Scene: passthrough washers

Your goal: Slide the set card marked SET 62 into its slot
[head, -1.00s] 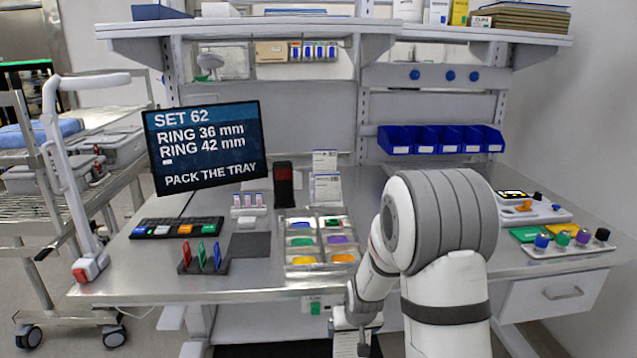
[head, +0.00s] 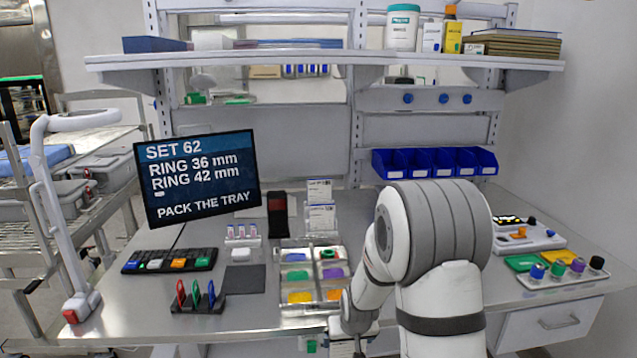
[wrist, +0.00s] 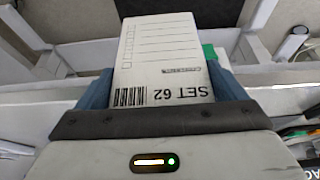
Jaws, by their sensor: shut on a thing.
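The white set card (wrist: 158,65) marked SET 62 fills the middle of the wrist view, its printing upside down, with a barcode and blank lines. My gripper (wrist: 165,88) is shut on it, with a blue-grey finger on each side. In the head view my gripper (head: 350,336) is low, at the table's front edge, right of the small compartment tray (head: 312,310). I cannot make out the card's slot for certain in either view.
The screen (head: 197,178) reads SET 62, RING 36 mm, RING 42 mm, PACK THE TRAY. White printed cards (head: 320,205) stand behind the tray. A rack with coloured tags (head: 197,303) is left of it. Bottles and a green pad (head: 522,263) lie right of my arm.

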